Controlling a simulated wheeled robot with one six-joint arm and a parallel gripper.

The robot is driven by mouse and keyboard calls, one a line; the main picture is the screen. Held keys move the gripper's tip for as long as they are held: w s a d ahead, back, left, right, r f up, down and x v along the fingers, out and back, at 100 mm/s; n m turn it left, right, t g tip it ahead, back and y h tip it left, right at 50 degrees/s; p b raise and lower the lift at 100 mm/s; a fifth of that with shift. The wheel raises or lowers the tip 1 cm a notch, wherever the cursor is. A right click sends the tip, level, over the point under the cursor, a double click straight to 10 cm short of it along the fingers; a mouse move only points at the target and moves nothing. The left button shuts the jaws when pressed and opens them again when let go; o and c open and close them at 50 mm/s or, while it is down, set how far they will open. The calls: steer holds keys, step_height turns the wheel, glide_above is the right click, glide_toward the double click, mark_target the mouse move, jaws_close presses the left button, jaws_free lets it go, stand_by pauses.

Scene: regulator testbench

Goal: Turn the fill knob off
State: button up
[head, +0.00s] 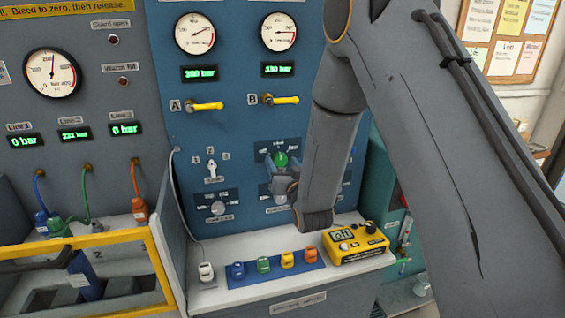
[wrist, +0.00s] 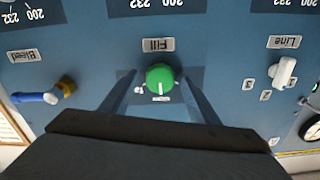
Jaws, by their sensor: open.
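The green fill knob (head: 281,160) is on the blue panel, right of centre in the head view, just above my gripper (head: 284,184). In the upside-down wrist view the green knob (wrist: 160,78) sits mid-picture, by the Fill label (wrist: 158,45). Its white pointer mark runs toward the picture's bottom edge. A small label below it is too small to read. My gripper (wrist: 158,82) is open, with one finger on each side of the knob and a visible gap on both sides. Whether the fingertips reach the knob's depth I cannot tell.
A white line selector (wrist: 284,72) and a blue bleed handle (wrist: 38,97) flank the knob in the wrist view. Yellow handles A (head: 205,106) and B (head: 282,100) are above. A yellow device (head: 357,244) and several coloured connectors sit on the shelf (head: 230,297) below.

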steer(key=c, duration=1)
steer(key=shift+c, duration=0.2)
steer(key=shift+n+b, duration=0.4)
steer(key=n+b, duration=0.3)
steer(key=n, duration=0.1)
steer(key=shift+f+n, duration=0.1)
steer(key=shift+n, duration=0.3)
steer(key=n+b, duration=0.4)
steer(key=n, duration=0.2)
steer(key=shift+n, duration=0.3)
steer(key=o, duration=1)
steer(key=shift+o, duration=0.2)
steer(key=shift+s, duration=0.1)
